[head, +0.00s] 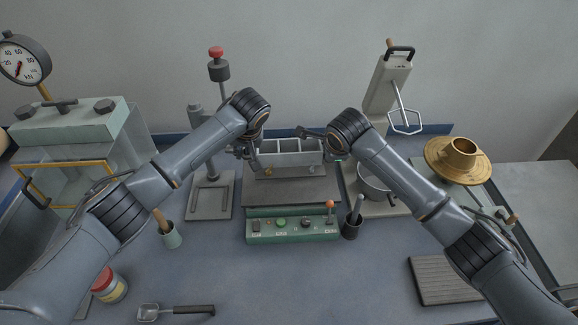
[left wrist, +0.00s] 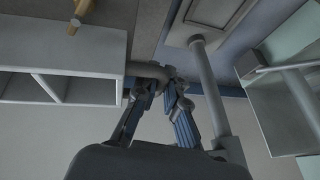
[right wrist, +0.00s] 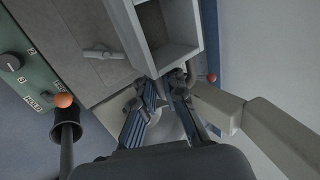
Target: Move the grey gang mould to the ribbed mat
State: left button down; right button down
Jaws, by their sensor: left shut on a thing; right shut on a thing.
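The grey gang mould (head: 291,159), an open box with a row of compartments, is at the back of the dark plate of the green-fronted machine; I cannot tell if it touches the plate. My left gripper (head: 246,154) is shut on its left end; the left wrist view shows the fingers (left wrist: 163,82) closed at the mould's end (left wrist: 60,88). My right gripper (head: 334,156) is shut on its right end; the right wrist view shows the fingers (right wrist: 165,82) at the mould's end wall (right wrist: 178,57). The ribbed mat (head: 443,281) lies at the front right, bare where visible, partly behind my right arm.
The green control panel (head: 292,226) is in front of the plate (head: 290,192). A dark cup (head: 351,229) with a tool, a steel bowl (head: 373,187) on a mixer and a brass flow table (head: 452,164) stand right. A stand (head: 208,204) is left. A scoop (head: 176,311) lies in front.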

aim_at(450, 277)
jog(key=k, duration=0.9)
jog(key=k+z, duration=0.15)
jog(key=z, duration=0.15)
jog(key=k+l+z, duration=0.1)
jog(key=z, duration=0.25)
jog(key=i+j+z, duration=0.1)
jog(key=z, duration=0.8)
jog(key=i+j, duration=0.1)
jog(key=j, duration=0.3)
jog(key=i+j, duration=0.15)
jog(key=j, duration=0.25)
jog(key=i+j, duration=0.1)
jog(key=j, duration=0.35)
